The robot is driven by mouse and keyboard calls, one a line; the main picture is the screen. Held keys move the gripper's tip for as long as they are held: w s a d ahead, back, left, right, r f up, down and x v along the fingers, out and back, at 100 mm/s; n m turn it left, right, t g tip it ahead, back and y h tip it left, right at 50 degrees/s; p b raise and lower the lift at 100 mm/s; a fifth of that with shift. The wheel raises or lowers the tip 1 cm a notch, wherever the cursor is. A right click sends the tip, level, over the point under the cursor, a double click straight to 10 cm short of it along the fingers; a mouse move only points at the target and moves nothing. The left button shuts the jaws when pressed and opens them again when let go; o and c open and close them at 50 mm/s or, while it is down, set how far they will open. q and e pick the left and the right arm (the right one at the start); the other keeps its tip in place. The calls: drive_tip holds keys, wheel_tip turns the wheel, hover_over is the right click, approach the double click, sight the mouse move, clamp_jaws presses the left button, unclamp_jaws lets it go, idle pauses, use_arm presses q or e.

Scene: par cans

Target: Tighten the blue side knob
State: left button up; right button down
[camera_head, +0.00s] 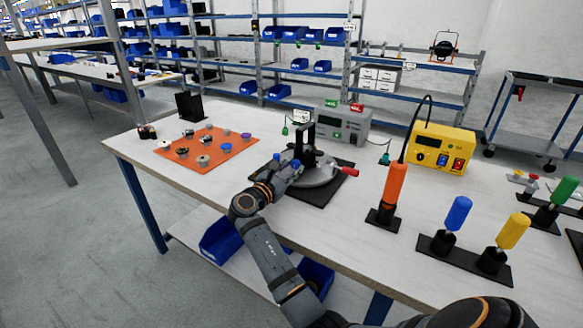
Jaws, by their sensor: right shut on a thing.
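The par can fixture (318,178) is a grey round body with a black upright bracket and a red handle (349,171) on its right. It sits on a black mat (320,193) on the workbench. My right gripper (286,167) reaches in from the bottom and is shut at the fixture's left side. A small blue patch, the blue side knob (296,163), shows at its fingertips. The fingers cover most of the knob, so its turn and seating cannot be told. My left gripper is not in view.
An orange mat (188,161) with several small parts lies at left. A grey meter box (345,124) stands behind the fixture. A yellow power unit (440,147), an orange screwdriver (393,186), and blue (458,213) and yellow (513,231) drivers stand at right.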

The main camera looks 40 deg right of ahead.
idle(0.4)
drive_tip(key=c, duration=1)
unclamp_jaws()
wheel_tip(320, 180, up, 10)
drive_tip(key=shift+f, duration=0.1)
